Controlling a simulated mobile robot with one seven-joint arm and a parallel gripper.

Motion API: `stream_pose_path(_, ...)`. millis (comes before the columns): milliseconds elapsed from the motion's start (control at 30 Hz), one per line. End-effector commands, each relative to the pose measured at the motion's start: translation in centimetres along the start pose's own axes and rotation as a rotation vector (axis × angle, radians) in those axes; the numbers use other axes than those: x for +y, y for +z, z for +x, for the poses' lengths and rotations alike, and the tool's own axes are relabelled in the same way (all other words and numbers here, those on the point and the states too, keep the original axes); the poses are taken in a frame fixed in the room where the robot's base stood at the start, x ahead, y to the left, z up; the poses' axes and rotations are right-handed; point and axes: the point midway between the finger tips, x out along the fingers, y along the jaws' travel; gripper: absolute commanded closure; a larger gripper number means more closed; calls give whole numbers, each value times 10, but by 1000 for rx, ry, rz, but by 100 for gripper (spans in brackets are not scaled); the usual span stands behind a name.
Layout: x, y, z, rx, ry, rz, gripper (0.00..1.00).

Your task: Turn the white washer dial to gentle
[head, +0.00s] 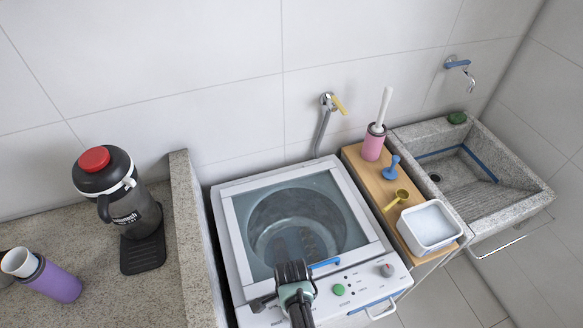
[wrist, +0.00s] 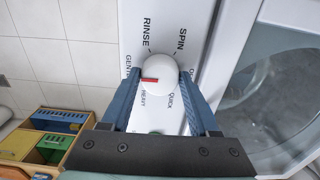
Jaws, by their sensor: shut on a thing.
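The white dial (wrist: 160,74) sits on the washer's control panel, ringed by the labels RINSE, SPIN, QUICK, HEAVY and GENTLE. Its red mark (wrist: 150,79) points to the left in the wrist view, toward the side with GENTLE and HEAVY; I cannot tell exactly which it lines up with. My gripper (wrist: 161,88) is shut on the dial, with one blue finger on each side of it. In the head view, my gripper (head: 295,290) is over the front left of the panel and hides the white dial.
The washer (head: 240,222) has a clear lid behind the panel. A green knob (head: 339,289) and a grey knob (head: 387,270) sit to the right of my gripper. A stone ledge (head: 188,235) stands close on the left, and a wooden shelf (head: 362,174) with small items is on the right.

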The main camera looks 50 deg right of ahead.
Motion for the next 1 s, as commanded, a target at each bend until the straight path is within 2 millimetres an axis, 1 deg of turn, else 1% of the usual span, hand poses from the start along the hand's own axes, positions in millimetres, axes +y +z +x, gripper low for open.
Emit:
stream_pose_path(467, -1, 0, 0, 0, -2, 15, 95)
stream_pose_path(500, -1, 0, 0, 0, -2, 15, 36)
stream_pose_path(633, -1, 0, 0, 0, -2, 15, 12)
stream_pose_path(667, -1, 0, 0, 0, -1, 15, 9)
stream_pose_path(1000, 0, 0, -2, 0, -1, 15, 9)
